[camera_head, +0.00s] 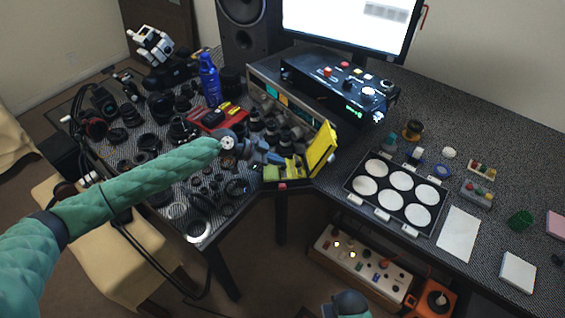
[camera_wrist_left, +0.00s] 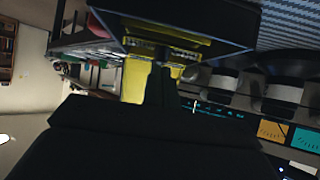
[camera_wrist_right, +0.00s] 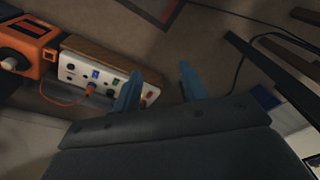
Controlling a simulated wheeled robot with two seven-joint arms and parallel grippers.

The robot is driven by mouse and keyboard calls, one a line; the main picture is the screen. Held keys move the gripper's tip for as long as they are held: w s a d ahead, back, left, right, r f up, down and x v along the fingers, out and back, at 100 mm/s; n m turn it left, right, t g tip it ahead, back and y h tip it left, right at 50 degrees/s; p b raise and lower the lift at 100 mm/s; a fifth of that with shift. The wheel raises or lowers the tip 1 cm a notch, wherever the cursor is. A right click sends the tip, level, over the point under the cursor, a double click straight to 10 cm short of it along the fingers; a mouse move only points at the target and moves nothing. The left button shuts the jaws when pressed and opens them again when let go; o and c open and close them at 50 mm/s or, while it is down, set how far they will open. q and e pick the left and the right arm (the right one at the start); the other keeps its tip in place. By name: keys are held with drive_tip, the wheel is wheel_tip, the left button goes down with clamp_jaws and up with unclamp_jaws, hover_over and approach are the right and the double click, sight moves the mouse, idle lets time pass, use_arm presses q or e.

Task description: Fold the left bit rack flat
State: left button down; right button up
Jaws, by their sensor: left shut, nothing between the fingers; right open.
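A bit case with yellow bit racks lies open at the front corner of the desk. A low yellow rack (camera_head: 272,173) is at its left, and a taller yellow panel (camera_head: 322,148) stands tilted up at its right. My left gripper (camera_head: 274,158) is shut and empty, just behind the low yellow part; I cannot tell whether it touches. In the left wrist view its fingers (camera_wrist_left: 163,75) are together in front of yellow rack parts (camera_wrist_left: 137,75). My right gripper (camera_wrist_right: 160,88) is open and empty, away from the case, above the floor.
Many black lens parts crowd the left desk. A blue bottle (camera_head: 210,80) and a red box (camera_head: 215,118) stand behind the left gripper. A tray of white discs (camera_head: 398,190) lies right of the case. A power strip (camera_head: 360,262) is below the desk.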

use_arm(q)
drive_tip(key=shift+a+f+h+b, duration=0.15)
drive_tip(key=shift+f+h+b, duration=0.2)
drive_tip(key=shift+b, duration=0.65)
drive_tip(key=shift+s+a+h+b, duration=0.15)
drive_tip(key=shift+h+b, duration=0.1)
drive_tip(key=shift+b, duration=0.75)
use_arm(e)
wheel_tip(320, 180, up, 18)
drive_tip(key=s, duration=0.2)
use_arm(q)
drive_tip(key=shift+a+f+b, duration=0.25)
drive_tip(key=shift+b, duration=1.35)
use_arm(e)
drive_tip(key=w+a+f+t+y, duration=0.1)
drive_tip(key=w+a+f, duration=0.1)
drive_tip(key=a+f, duration=0.2)
drive_tip(key=shift+a+f+n+y, duration=0.25)
drive_tip(key=shift+f+n+y, duration=0.05)
drive_tip(key=shift+f, duration=0.45)
drive_tip(key=shift+w, duration=0.1)
